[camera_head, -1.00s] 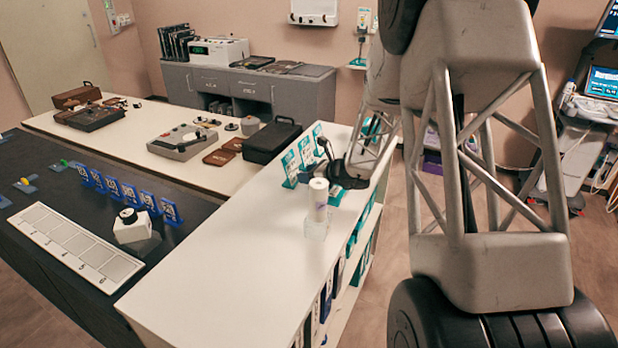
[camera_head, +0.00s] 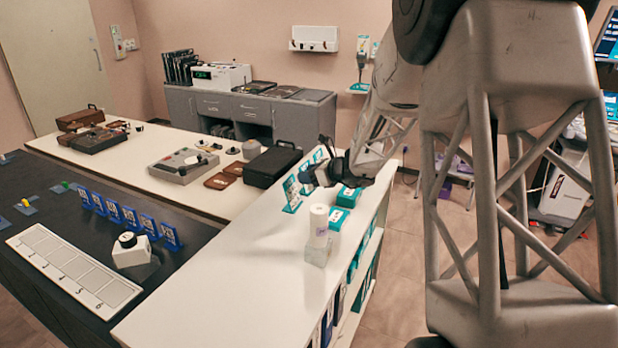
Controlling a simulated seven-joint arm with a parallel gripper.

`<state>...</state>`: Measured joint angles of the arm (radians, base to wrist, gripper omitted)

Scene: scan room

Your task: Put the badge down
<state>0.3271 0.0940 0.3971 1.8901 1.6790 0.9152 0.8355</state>
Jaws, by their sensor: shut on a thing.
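My gripper (camera_head: 314,177) is above the far part of the white counter (camera_head: 235,270), beside a row of upright teal-and-white badges. Its jaws are shut on a badge, which is small and mostly hidden at this distance. The nearest upright badge (camera_head: 291,193) stands just left of the gripper. Another upright badge (camera_head: 318,156) stands behind it. Two low teal blocks (camera_head: 348,196) (camera_head: 338,217) lie on the counter to the right of and below the gripper. I cannot tell whether the held badge touches anything.
A white cylinder on a clear block (camera_head: 318,251) stands in front of the gripper. A black case (camera_head: 272,167) is on the table behind to the left. Blue upright cards (camera_head: 130,219) and a numbered white tray (camera_head: 70,268) are at left. The counter's near part is clear.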

